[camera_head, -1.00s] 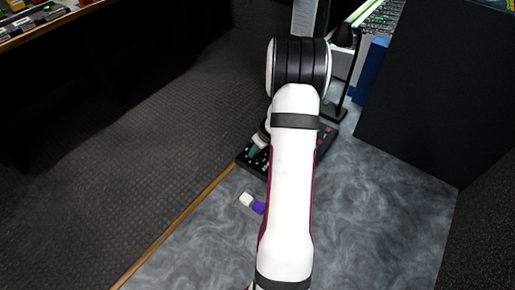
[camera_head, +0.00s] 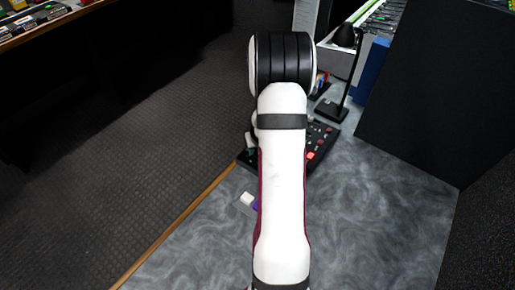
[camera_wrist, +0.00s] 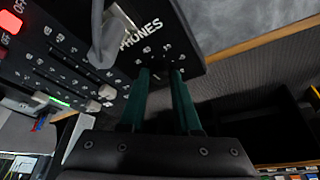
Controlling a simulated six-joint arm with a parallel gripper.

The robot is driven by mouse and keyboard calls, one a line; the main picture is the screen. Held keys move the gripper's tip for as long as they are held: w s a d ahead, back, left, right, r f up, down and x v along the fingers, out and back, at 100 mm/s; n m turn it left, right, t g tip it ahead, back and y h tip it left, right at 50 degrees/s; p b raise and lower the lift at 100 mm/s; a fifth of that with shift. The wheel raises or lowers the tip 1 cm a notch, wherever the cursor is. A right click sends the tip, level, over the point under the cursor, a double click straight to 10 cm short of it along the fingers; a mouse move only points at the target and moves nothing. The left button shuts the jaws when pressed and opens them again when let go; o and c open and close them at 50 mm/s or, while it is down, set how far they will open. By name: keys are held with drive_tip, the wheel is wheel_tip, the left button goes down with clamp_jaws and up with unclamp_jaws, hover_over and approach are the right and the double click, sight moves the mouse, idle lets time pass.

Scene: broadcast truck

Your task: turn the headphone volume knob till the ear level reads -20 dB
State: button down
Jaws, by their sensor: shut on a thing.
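The black control panel (camera_head: 322,142) stands on the grey desk, partly hidden by my arm in the head view. In the wrist view the panel (camera_wrist: 62,62) carries the white lettering "PHONES" (camera_wrist: 140,34). My gripper (camera_wrist: 160,73) has two dark green fingers whose tips meet the panel just below that lettering. They are shut on the headphone volume knob, which is dark and mostly hidden between them. A small level display (camera_wrist: 60,102) glows green and white at the left; its figures are too small to read. The head view hides my fingertips.
A grey stalk (camera_wrist: 104,38) crosses the panel near the lettering. White fader caps (camera_wrist: 106,91) sit left of my fingers. A microphone stand (camera_head: 333,107) is behind the panel. A black screen (camera_head: 435,95) bounds the right; the front-right desk is clear.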

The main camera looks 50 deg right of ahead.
drive_tip(key=c, duration=0.6)
unclamp_jaws()
drive_tip(key=v, duration=1.6)
drive_tip(key=w+d+g+y, duration=0.3)
drive_tip(key=w+d+g, duration=0.1)
drive_tip(key=w, duration=0.1)
drive_tip(key=f, duration=1.4)
drive_tip(key=shift+w+a+f, duration=0.1)
drive_tip(key=shift+w+f, duration=0.1)
drive_tip(key=shift+f, duration=0.15)
